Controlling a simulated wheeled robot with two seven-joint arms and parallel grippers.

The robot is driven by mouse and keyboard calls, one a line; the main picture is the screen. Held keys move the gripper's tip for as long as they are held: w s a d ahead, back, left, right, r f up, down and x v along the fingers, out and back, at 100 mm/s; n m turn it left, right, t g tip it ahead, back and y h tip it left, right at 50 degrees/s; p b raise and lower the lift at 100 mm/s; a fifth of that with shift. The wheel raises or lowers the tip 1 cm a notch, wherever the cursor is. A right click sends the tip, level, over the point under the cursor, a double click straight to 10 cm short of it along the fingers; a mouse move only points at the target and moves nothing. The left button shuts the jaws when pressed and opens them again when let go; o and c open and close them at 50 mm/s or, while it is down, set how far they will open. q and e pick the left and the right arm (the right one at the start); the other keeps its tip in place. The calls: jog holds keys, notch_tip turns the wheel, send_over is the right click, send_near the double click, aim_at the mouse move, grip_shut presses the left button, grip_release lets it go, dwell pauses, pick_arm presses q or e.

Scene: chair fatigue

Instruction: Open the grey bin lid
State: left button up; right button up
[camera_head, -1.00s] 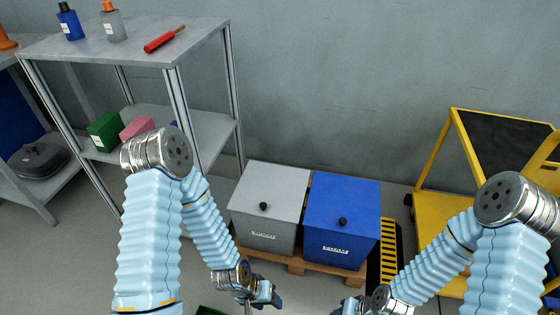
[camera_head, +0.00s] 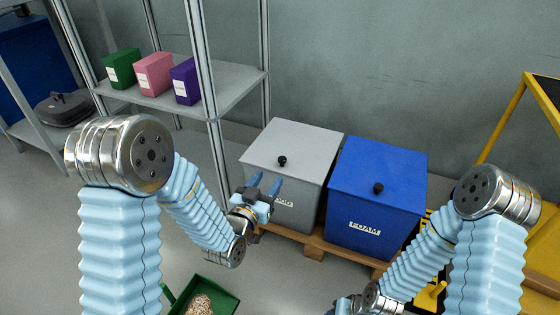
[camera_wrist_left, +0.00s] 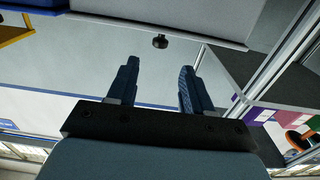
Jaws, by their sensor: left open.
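The grey bin (camera_head: 283,180) stands beside the blue bin, with its flat grey lid (camera_head: 300,142) lying shut on top. A black knob (camera_head: 282,161) sits near the lid's front edge. My left gripper (camera_head: 265,181) is open and empty in front of the grey bin's front face, fingers pointing up, partly covering the label. In the left wrist view, the knob (camera_wrist_left: 160,41) shows beyond and between the two open fingers (camera_wrist_left: 158,68), apart from them. My right gripper (camera_head: 344,306) is only partly in view at the bottom edge, its jaws unclear.
The blue bin (camera_head: 375,208) stands close on the right, on the same wooden pallet (camera_head: 313,246). A metal shelf (camera_head: 232,86) with green, pink and purple boxes is at left. A green tray (camera_head: 222,298) is low in front. A yellow cart (camera_head: 505,125) is at right.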

pick_arm(q)
jog(key=x, duration=1.2)
jog(key=shift+w+f+b, duration=0.1)
jog(key=shift+w+b, duration=0.05)
jog(key=shift+b, duration=0.15)
grip_shut()
